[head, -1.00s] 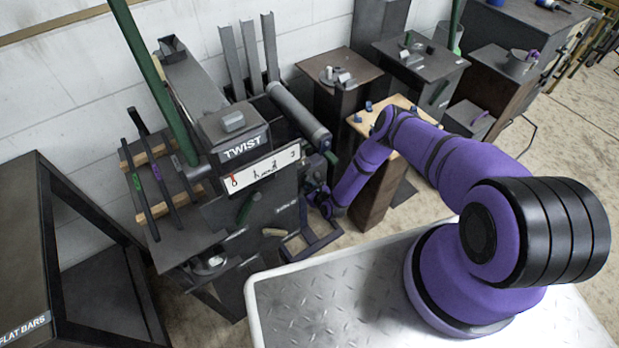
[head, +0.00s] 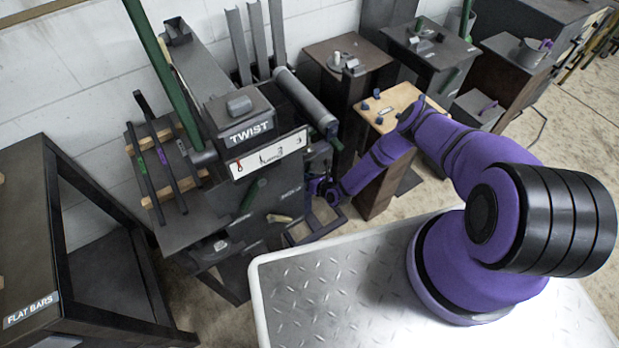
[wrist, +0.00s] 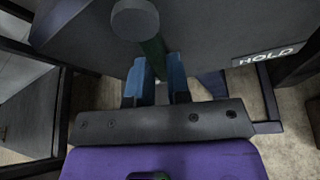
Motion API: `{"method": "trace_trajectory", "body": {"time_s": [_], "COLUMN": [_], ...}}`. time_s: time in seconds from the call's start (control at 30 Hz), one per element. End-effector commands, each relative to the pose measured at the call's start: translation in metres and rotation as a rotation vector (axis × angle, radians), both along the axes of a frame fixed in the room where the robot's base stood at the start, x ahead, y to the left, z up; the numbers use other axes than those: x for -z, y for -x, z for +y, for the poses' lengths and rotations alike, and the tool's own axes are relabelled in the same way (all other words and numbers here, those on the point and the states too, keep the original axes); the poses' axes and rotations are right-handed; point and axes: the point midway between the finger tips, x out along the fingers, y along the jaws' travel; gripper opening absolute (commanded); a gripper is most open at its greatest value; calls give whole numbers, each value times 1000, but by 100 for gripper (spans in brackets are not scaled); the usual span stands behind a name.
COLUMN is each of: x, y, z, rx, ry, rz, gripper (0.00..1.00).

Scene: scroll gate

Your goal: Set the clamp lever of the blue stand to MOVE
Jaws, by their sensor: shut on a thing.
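In the wrist view a green lever (wrist: 153,56) with a round grey knob (wrist: 135,20) stands between the two blue fingers of my gripper (wrist: 158,72). My gripper is shut on this lever, below its knob. A HOLD label (wrist: 268,54) sits on the dark plate to the right of the lever; no MOVE label shows. In the head view my gripper (head: 320,188) is low at the right side of the TWIST machine, and the lever there is too small or hidden to make out. I cannot tell for sure which part is the blue stand; a dark bluish frame (head: 330,230) stands beneath my gripper.
The TWIST machine (head: 250,133) stands left of my arm, with a long grey roller (head: 305,100) on it. A wooden-topped pedestal (head: 400,98) stands behind my forearm. The FLAT BARS rack (head: 28,308) is at far left. Floor is open at right.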

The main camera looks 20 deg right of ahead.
Motion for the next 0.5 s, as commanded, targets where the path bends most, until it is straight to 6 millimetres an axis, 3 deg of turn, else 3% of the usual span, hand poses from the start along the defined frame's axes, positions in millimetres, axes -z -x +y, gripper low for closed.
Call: {"method": "trace_trajectory", "body": {"time_s": [0.23,0.27,0.37,0.5], "x": [1,2,1,1], "y": [2,2,2,1], "z": [0,0,0,0], "rx": [0,0,-1,0], "ry": [1,1,2,1], "rz": [4,4,4,3], "gripper": [0,19,42,43]}}
